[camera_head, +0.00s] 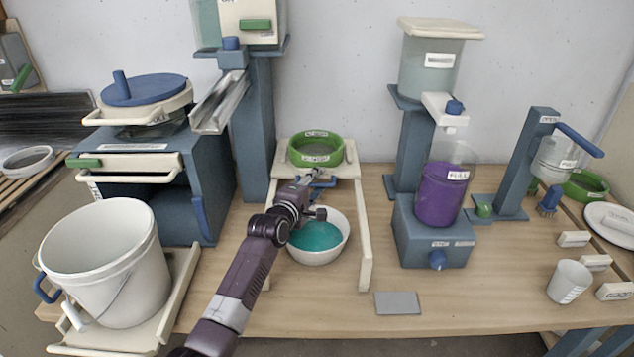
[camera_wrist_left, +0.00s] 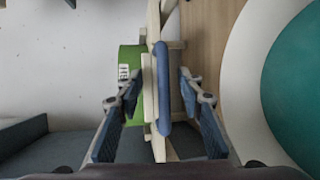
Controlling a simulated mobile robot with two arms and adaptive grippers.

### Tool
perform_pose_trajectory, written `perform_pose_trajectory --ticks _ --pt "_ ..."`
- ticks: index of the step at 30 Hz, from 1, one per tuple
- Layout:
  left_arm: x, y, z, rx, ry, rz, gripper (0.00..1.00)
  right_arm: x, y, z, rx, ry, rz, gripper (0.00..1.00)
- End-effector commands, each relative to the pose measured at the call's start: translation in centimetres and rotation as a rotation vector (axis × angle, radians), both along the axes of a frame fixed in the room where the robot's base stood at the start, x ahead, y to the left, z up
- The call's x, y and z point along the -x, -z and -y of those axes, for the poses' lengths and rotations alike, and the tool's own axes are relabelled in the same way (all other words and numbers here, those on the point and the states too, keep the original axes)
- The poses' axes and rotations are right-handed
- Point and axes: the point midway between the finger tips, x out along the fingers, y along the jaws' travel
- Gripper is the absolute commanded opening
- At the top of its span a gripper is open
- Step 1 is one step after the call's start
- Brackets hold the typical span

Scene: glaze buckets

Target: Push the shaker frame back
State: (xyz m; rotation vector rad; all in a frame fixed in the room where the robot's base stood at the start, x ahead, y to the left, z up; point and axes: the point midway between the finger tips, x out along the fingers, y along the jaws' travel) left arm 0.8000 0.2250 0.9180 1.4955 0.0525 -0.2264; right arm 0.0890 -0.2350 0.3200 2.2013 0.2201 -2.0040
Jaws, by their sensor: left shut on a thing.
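The cream shaker frame (camera_head: 363,235) stands mid-table, its rails running from front to back. A green ring sieve (camera_head: 316,150) sits on its top; it also shows in the left wrist view (camera_wrist_left: 128,72). My left gripper (camera_head: 318,190) is at the front of the frame, shut on its blue handle (camera_wrist_left: 162,88), with a finger on each side in the wrist view. A white bowl (camera_head: 320,258) of teal glaze (camera_head: 314,238) stands below the gripper, partly hidden by my arm. My right gripper is not in view.
A blue tower (camera_head: 255,130) stands left of the frame, and a purple-filled container (camera_head: 441,194) on a blue base stands right. A white bucket (camera_head: 105,262) is at front left. A grey plate (camera_head: 397,303) lies near the front edge, with bare table around it.

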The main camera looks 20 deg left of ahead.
Motion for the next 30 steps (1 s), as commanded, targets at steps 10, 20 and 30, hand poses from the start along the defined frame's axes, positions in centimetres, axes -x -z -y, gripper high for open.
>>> perform_pose_trajectory --ticks 10,20,30 --pt "1.9 0.7 0.1 -0.001 0.005 -0.019 0.27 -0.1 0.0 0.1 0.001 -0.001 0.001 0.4" --pt "7.2 -0.8 -0.8 -0.001 0.001 -0.007 0.27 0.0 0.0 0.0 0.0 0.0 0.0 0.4" --pt "11.4 -2.0 -1.4 0.0 0.0 0.0 0.27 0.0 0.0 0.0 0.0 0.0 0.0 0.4"
